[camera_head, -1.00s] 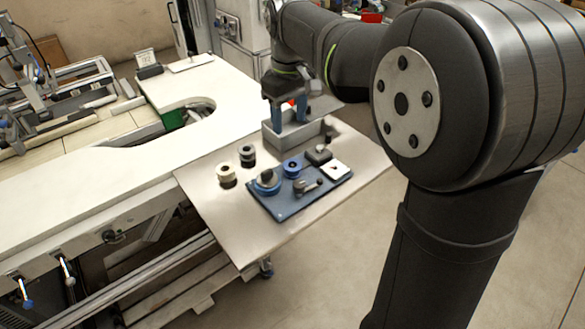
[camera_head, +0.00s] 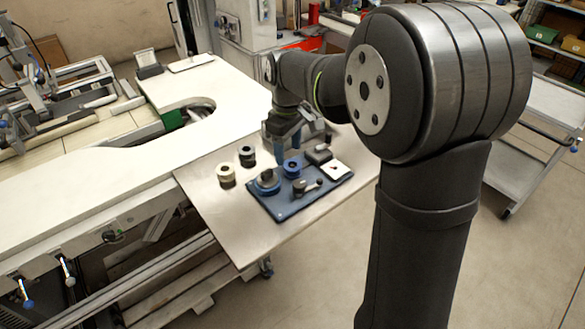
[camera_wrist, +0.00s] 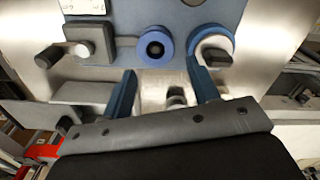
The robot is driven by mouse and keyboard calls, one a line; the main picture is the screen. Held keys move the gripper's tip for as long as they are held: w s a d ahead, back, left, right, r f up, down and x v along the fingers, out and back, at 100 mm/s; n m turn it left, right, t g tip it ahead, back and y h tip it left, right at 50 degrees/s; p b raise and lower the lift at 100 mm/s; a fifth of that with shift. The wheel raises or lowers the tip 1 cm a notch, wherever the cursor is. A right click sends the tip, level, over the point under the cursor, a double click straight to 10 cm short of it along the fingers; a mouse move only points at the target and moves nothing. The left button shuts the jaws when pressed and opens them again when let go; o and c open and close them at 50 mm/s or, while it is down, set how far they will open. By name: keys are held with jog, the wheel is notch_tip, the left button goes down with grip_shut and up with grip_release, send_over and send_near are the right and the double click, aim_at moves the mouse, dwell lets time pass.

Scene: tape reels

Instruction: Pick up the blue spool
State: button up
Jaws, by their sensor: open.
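The blue spool (camera_head: 292,168) is a small ring with a dark centre, lying on a blue plate (camera_head: 290,210) on the metal table. In the wrist view, the spool (camera_wrist: 147,60) shows near the top middle. My gripper (camera_head: 290,160) is open, with blue fingers pointing down just behind the spool in the head view. In the wrist view, my gripper (camera_wrist: 162,70) has its fingertips apart, just short of the spool and to either side of it. Nothing is between the fingers, and they do not appear to touch the spool.
A larger blue wheel (camera_head: 262,187) stands beside the spool on the plate. A lever part (camera_head: 300,188), a dark block (camera_head: 319,154) and a white square (camera_head: 335,171) are also near. A beige reel (camera_head: 226,176) and a black reel (camera_head: 247,156) stand on the table at left.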

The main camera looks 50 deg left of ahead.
aim_at(289, 163)
jog(key=shift+w+a+f, duration=0.15)
jog(key=shift+f, duration=2.5)
jog(key=c, duration=0.7)
jog(key=shift+r, duration=0.1)
